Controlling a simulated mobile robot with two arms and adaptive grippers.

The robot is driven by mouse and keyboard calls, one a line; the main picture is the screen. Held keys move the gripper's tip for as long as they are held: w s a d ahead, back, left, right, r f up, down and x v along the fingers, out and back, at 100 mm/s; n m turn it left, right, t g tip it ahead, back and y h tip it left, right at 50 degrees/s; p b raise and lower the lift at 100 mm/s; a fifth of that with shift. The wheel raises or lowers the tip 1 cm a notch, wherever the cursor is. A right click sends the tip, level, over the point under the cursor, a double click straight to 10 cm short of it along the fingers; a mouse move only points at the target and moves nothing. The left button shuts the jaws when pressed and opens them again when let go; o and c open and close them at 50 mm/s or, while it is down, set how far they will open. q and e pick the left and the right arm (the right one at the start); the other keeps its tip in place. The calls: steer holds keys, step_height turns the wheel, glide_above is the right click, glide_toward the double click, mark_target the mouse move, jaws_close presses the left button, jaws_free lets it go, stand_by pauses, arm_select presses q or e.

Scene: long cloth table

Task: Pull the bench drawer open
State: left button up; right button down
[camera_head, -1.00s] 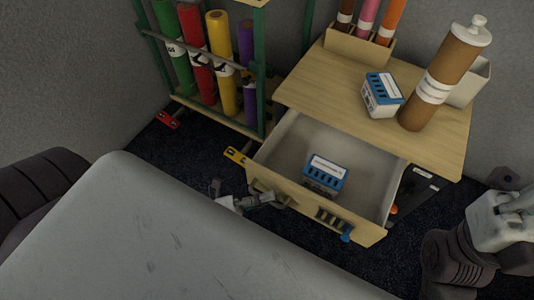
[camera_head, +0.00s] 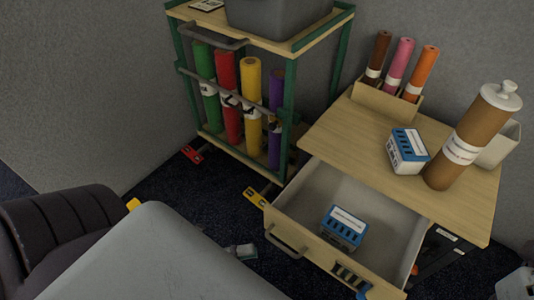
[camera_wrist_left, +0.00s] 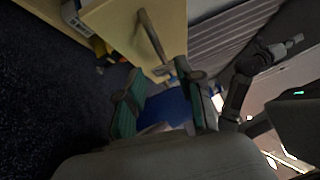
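The bench drawer (camera_head: 390,215) stands pulled out from under the wooden bench top (camera_head: 340,140). A blue-and-white box (camera_head: 343,228) lies inside it. The drawer's bar handle (camera_head: 285,243) is on the left part of its front. The handle also shows in the left wrist view (camera_wrist_left: 152,37), beyond the fingertips. My left gripper (camera_wrist_left: 165,103) is open, its two green-padded fingers apart with nothing held between them. It is clear of the handle. In the head view only a small part of it shows beside my grey arm.
On the bench top are another blue-and-white box (camera_head: 408,151), a brown canister with a white lid (camera_head: 466,140) and a rack of rolls (camera_head: 388,98). A green-framed cart (camera_head: 287,95) with coloured rolls stands to the left. Dark floor is free before the cart.

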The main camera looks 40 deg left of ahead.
arm_select(q)
steer(key=shift+v, duration=1.45)
